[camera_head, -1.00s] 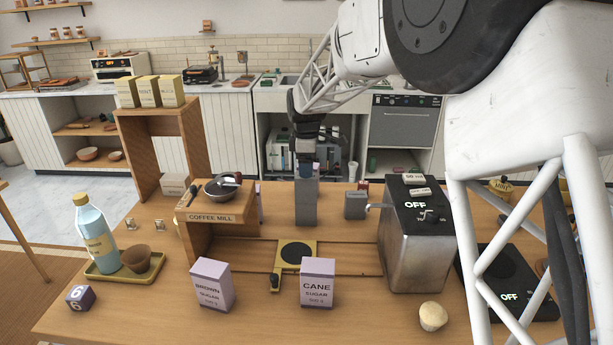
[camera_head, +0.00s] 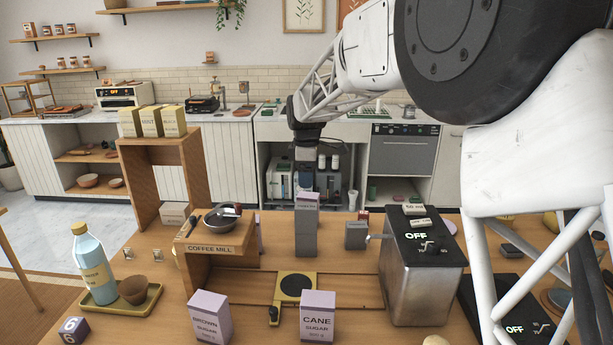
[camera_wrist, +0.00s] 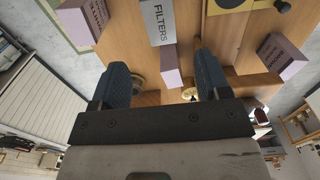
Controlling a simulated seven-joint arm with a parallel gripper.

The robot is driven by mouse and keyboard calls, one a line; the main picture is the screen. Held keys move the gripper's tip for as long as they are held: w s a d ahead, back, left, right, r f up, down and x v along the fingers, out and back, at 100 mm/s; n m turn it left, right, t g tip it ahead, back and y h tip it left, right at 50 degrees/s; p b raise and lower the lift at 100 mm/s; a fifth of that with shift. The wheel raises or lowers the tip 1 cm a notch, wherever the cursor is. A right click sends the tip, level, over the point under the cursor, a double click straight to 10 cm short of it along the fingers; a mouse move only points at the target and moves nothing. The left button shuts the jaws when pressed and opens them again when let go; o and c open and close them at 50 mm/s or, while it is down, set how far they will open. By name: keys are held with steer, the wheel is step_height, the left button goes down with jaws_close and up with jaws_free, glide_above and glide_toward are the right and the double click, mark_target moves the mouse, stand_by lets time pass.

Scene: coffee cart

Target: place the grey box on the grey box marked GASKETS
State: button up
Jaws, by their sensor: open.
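In the head view, a grey box with a pale pinkish top (camera_head: 307,207) stands upright as the upper part of a grey column. The darker grey lower part (camera_head: 306,240) is beneath it on the table; no GASKETS lettering is readable there. My gripper (camera_head: 307,152) is above the column, apart from it; its tips are hard to make out. In the wrist view my gripper (camera_wrist: 163,70) has its two dark fingers wide apart with nothing clamped. A grey box face reading FILTERS (camera_wrist: 158,22) with a pink end shows between and beyond them; I cannot tell whether it belongs to the column.
A yellow pad (camera_head: 297,286) and two sugar boxes, BROWN (camera_head: 211,318) and CANE (camera_head: 318,316), are in front.

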stand_by(0.4)
steer(key=s+d+r+m, duration=0.25)
steer(key=s+d, duration=0.25)
steer(key=s, duration=0.3)
steer(key=s+d+r+m+t, duration=0.1)
steer(key=s+d+m, duration=0.2)
steer(key=s+d, duration=0.3)
steer(key=s+d+r+m, duration=0.2)
steer(key=s+d+m, duration=0.1)
steer(key=s, duration=0.6)
steer(key=s+d+f+m, duration=0.2)
steer(key=s+m, duration=0.1)
steer(key=s, duration=0.5)
steer(key=s+d+f+m+t, duration=0.1)
steer(key=s+d+f+m, duration=0.2)
steer(key=s, duration=0.6)
steer(key=s+d+f+m, duration=0.2)
steer(key=s+d+m, duration=0.1)
steer(key=s, duration=0.5)
steer(key=shift+s+d+f+m+t, duration=0.15)
steer(key=shift+s+f+m+t, duration=0.15)
steer(key=shift+m, duration=0.05)
